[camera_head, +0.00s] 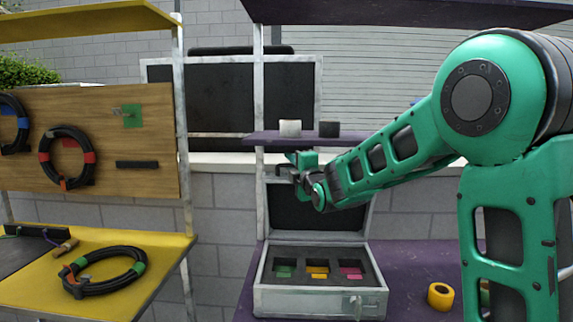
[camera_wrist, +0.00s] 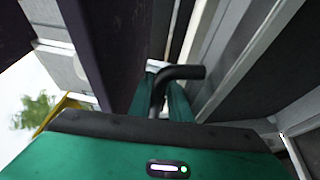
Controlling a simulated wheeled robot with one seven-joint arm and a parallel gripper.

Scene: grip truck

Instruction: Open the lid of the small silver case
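The small silver case (camera_head: 310,301) stands on the purple table in the head view. Its lid (camera_head: 262,214) stands raised, roughly upright, at the back, showing a dark lining. The base holds dark foam with green, yellow and pink pieces in its cut-outs. My gripper (camera_head: 297,166) is at the top edge of the raised lid, left of its middle. In the wrist view my gripper's green fingers (camera_wrist: 164,90) stand on either side of a bent black bar (camera_wrist: 184,72), perhaps a handle. Whether they press on it cannot be told.
A purple shelf (camera_head: 370,140) with a white and a dark block is just above my gripper. A yellow tape roll (camera_head: 440,296) lies right of the case. At left, a yellow table (camera_head: 120,300) holds a coiled black cable (camera_head: 104,270).

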